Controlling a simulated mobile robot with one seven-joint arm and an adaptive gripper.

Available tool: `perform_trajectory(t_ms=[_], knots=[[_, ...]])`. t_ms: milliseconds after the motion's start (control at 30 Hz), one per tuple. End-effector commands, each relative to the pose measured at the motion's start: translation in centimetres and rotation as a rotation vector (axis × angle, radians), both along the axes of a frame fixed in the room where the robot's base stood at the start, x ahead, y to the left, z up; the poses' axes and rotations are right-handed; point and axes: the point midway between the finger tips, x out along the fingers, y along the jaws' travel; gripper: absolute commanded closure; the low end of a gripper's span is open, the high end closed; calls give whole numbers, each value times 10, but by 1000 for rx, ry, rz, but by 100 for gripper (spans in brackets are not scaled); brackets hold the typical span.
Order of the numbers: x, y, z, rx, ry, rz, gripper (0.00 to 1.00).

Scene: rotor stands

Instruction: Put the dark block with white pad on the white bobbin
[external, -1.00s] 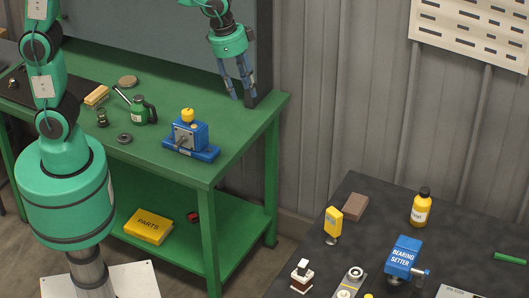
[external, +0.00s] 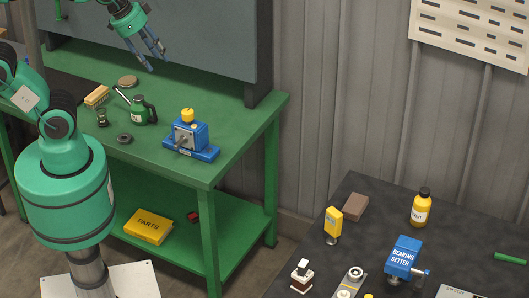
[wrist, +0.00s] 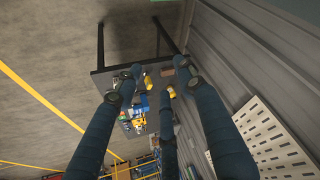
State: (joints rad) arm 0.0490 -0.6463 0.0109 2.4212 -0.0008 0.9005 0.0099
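A dark block with a white pad on top (external: 301,274) stands at the front left of the dark table at lower right; white also shows under its dark part. I cannot tell whether that lower white part is a separate piece. I cannot pick out a white bobbin with certainty. My gripper (external: 155,63) is in the air above the back of the green workbench, far from the block. In the wrist view my gripper (wrist: 156,88) has its fingers spread with nothing between them. The dark table shows small and far beyond them there.
The green bench (external: 228,135) holds a blue fixture (external: 192,138) with a yellow knob, a green oil can (external: 145,112) and small parts. The dark table (external: 285,290) holds a blue bearing setter (external: 403,257), a yellow bottle (external: 421,208) and a brown block (external: 355,207).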

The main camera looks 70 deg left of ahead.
Motion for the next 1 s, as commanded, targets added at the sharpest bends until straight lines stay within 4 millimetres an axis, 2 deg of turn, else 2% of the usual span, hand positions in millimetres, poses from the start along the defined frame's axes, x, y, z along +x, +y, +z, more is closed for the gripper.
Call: perform_trajectory(t_ms=[100,300,767,1000], knots=[[-21,10,-5,-2,-21,32,61],[-37,16,-11,-5,-35,55,61],[-38,17,-14,-5,-36,58,61],[-38,17,-35,-5,-36,58,61]])
